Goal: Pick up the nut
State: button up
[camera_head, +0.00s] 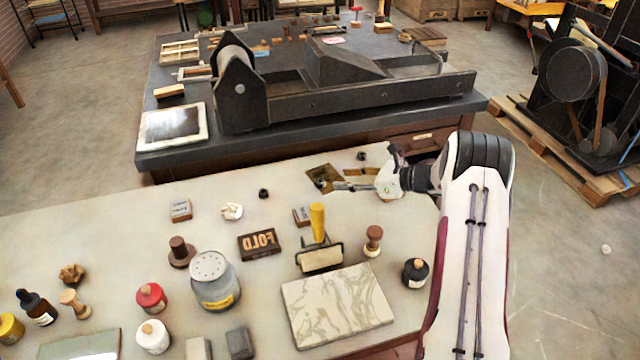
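Two small dark round pieces that could each be the nut lie on the pale front table. One dark piece (263,193) is left of my gripper, with bare table around it. The other dark piece (361,155) is near the table's back edge, just behind my gripper. Both are too small to tell for certain which is a nut. My gripper (335,186) reaches in from the right and points left, low over the table beside a brass-coloured plate (322,173). Its fingers are seen from the side, so the gap between them is unclear.
A marbled slab (338,303) lies nearer. A large press (340,105) stands on the table behind.

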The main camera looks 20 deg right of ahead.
aim_at(323, 182)
jog(key=shift+x, duration=1.3)
jog(key=shift+s+f+x, duration=0.1)
jog(key=shift+x, duration=0.8)
jog(key=shift+s+f+x, duration=0.1)
jog(key=shift+x, duration=0.75)
jog(key=shift+s+f+x, duration=0.1)
jog(key=shift+f+x, duration=0.05)
jog(key=shift+x, duration=0.75)
jog(key=shift+a+r, duration=0.1)
grip_shut()
